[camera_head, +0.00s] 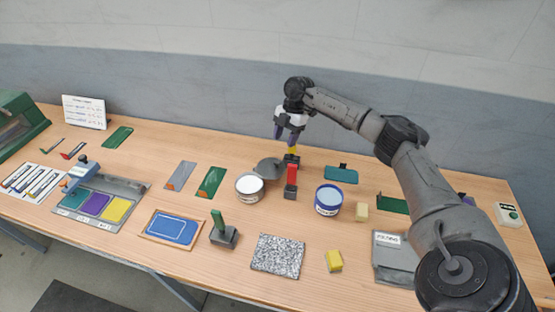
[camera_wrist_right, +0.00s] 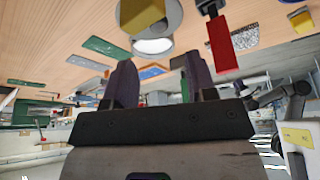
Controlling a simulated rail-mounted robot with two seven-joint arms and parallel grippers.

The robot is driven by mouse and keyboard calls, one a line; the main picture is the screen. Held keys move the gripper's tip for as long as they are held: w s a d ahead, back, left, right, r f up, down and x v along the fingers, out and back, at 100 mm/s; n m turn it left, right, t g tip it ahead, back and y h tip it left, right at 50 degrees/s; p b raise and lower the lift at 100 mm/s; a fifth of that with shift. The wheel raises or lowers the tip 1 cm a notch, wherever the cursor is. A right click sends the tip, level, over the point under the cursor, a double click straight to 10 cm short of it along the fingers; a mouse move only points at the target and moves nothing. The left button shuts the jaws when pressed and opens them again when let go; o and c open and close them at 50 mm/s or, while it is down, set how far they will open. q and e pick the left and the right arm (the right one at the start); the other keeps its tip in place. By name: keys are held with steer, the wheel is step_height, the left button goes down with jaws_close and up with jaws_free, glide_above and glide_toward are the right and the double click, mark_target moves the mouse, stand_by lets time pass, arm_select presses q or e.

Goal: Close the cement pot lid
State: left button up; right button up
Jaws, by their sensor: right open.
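The white pot (camera_head: 249,187), with a label on its side, stands mid-table, its round top pale. A grey round lid (camera_head: 270,168) lies open off its back right edge; whether a hinge joins them I cannot tell. In the right wrist view the pot (camera_wrist_right: 153,47) and the grey lid (camera_wrist_right: 142,14) show beyond my fingers. My right gripper (camera_head: 287,135) is open and empty, above and behind the lid, over a red tool. Its two dark fingers (camera_wrist_right: 160,78) are apart in the wrist view. My left gripper is out of view.
A green-handled stamp (camera_head: 222,236), a speckled slab (camera_head: 278,256) and a yellow block (camera_head: 334,261) lie in front.

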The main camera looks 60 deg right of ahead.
mark_target(277, 161)
steer(key=x, duration=0.8)
steer(key=shift+w+a+f, duration=0.1)
steer(key=shift+a+f, duration=0.05)
steer(key=shift+f, duration=0.05)
jaws_close()
stand_by(0.4)
